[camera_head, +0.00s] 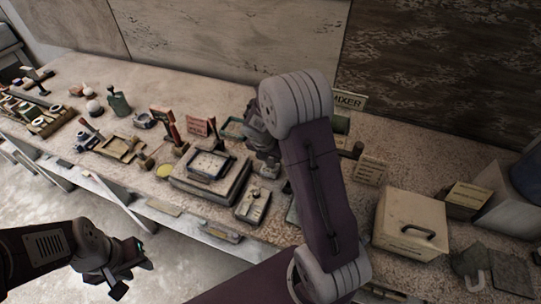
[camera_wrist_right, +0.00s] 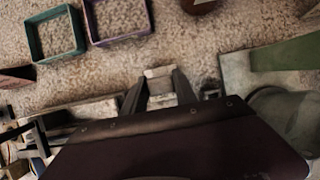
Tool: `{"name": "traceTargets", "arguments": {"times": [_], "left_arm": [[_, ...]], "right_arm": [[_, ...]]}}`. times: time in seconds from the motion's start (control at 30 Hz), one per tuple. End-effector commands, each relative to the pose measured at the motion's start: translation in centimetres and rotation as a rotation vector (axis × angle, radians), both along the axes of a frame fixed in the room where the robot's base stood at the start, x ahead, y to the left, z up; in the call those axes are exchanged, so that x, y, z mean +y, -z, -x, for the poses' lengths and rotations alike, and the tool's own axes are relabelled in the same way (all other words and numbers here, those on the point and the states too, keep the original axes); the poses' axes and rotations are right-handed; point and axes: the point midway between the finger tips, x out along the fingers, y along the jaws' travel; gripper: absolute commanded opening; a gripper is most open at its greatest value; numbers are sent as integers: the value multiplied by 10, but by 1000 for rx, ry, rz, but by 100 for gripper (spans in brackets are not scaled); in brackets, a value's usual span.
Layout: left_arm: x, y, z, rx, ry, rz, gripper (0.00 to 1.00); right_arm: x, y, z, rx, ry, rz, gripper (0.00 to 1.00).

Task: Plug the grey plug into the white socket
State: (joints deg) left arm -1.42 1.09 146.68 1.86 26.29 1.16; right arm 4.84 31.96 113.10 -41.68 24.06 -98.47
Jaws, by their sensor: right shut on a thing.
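My right gripper (camera_wrist_right: 160,92) is shut on a small pale grey block, which I take to be the grey plug (camera_wrist_right: 159,73), in the right wrist view. In the head view the right gripper (camera_head: 267,166) is over the bench, right of the grey tray block, and my arm partly covers it. The plug cannot be made out there. My left gripper (camera_head: 131,273) is low in front of the bench, with its fingertips apart and nothing seen between them. I cannot pick out the white socket with certainty in either view.
The speckled bench (camera_head: 370,215) is crowded. A grey block with a dark frame (camera_head: 209,165) and a small flat panel (camera_head: 253,204) lie near the right gripper. A cream box (camera_head: 411,222) stands to the right. A teal frame (camera_wrist_right: 56,33) and a purple frame (camera_wrist_right: 118,22) lie beyond the fingers.

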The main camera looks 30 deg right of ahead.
Motion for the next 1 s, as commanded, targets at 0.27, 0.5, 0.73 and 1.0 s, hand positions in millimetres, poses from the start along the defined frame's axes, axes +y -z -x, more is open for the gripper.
{"name": "traceTargets", "arguments": {"times": [0.27, 0.5, 0.73, 1.0], "left_arm": [[0, 6, 0, 0, 0, 0, 36], [0, 10, 0, 0, 0, 0, 36], [0, 13, 0, 0, 0, 0, 36], [0, 13, 0, 0, 0, 0, 36]], "right_arm": [[0, 8, 0, 0, 0, 0, 0], [0, 14, 0, -1, 0, -1, 0], [0, 19, 0, -1, 0, -1, 37], [0, 18, 0, -1, 0, -1, 59]]}}
